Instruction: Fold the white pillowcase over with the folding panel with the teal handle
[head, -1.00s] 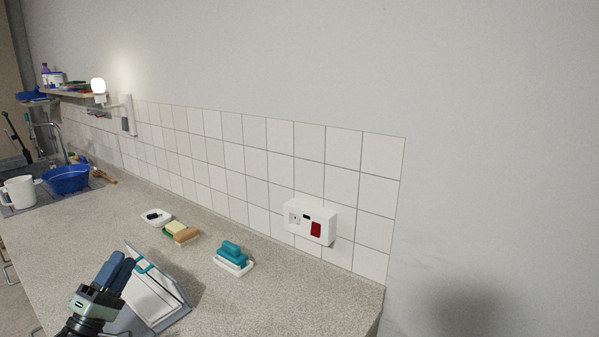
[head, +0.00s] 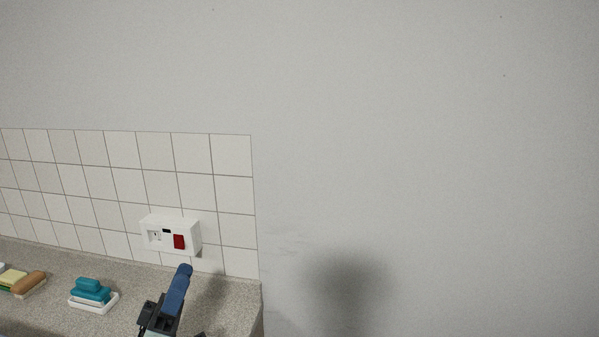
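The white pillowcase and the folding panel with the teal handle cannot be made out in the current head view. My gripper (head: 178,290) is at the bottom, over the right end of the counter (head: 225,305). Its blue fingers overlap from this side, so the gap between them is hidden. I see nothing held at the visible fingertip.
A teal brush or sponge on a white dish (head: 92,294) sits left of my gripper. A brown-and-yellow brush or sponge (head: 28,284) is farther left. A white socket box with a red part (head: 170,235) is on the tiled wall. The counter ends at right.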

